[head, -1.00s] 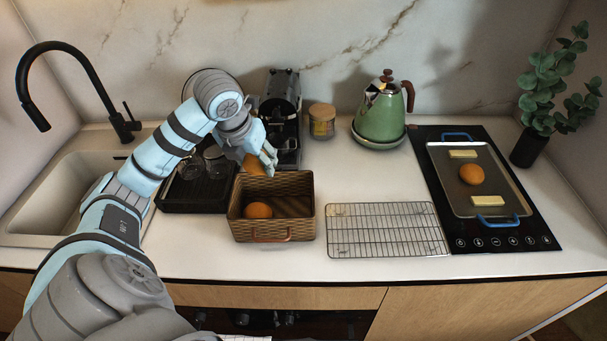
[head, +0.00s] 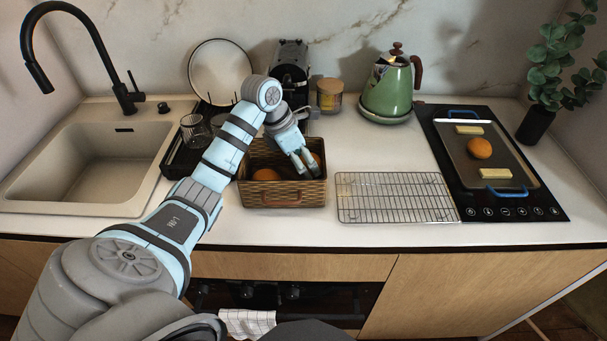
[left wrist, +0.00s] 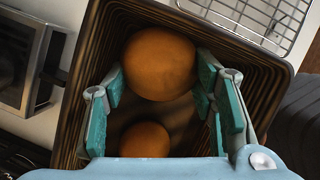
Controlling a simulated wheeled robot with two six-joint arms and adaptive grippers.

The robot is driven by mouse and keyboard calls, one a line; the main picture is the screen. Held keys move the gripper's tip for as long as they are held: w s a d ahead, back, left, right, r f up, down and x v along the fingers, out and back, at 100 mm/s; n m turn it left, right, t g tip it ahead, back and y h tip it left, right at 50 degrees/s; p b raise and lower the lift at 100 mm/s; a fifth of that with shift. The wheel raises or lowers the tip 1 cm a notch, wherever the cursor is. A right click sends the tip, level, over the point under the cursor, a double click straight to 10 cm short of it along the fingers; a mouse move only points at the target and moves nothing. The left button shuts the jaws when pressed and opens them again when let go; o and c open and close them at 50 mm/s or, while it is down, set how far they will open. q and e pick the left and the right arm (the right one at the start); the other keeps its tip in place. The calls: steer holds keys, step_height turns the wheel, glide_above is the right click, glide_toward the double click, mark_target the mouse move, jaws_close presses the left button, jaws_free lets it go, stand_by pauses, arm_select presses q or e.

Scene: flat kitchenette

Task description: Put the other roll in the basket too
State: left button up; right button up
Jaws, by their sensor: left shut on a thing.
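The woven basket (head: 283,196) stands on the counter near its front edge, left of the wire rack. One round orange-brown roll (head: 266,174) lies in its left part; it also shows in the left wrist view (left wrist: 145,140). My left gripper (head: 306,167) reaches down into the basket's right part. It is shut on a second roll (left wrist: 160,62), which sits between the fingertips inside the basket walls. In the head view, this held roll (head: 317,158) is partly hidden by the fingers. Whether it touches the basket floor I cannot tell. My right gripper is not in view.
The wire rack (head: 395,197) is empty. A tray (head: 508,165) on the black hob holds another round roll (head: 479,148) and two pale blocks. A green kettle (head: 388,92), a jar (head: 329,95) and a coffee machine (head: 291,75) stand behind.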

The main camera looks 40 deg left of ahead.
arm_select(q)
steer(key=shift+s+f, duration=1)
steer(key=shift+f, duration=0.25)
steer(key=shift+s+f, duration=0.15)
steer(key=shift+s, duration=0.3)
steer(key=shift+w+f, duration=0.1)
steer(key=shift+w, duration=0.1)
steer(key=o, duration=0.9)
steer(key=shift+w+f, duration=0.3)
steer(key=shift+w, duration=0.1)
steer(key=shift+o, duration=0.3)
steer(key=shift+s+r, duration=0.1)
steer(key=shift+s, duration=0.1)
steer(key=shift+r, duration=0.2)
steer(key=v, duration=1.2)
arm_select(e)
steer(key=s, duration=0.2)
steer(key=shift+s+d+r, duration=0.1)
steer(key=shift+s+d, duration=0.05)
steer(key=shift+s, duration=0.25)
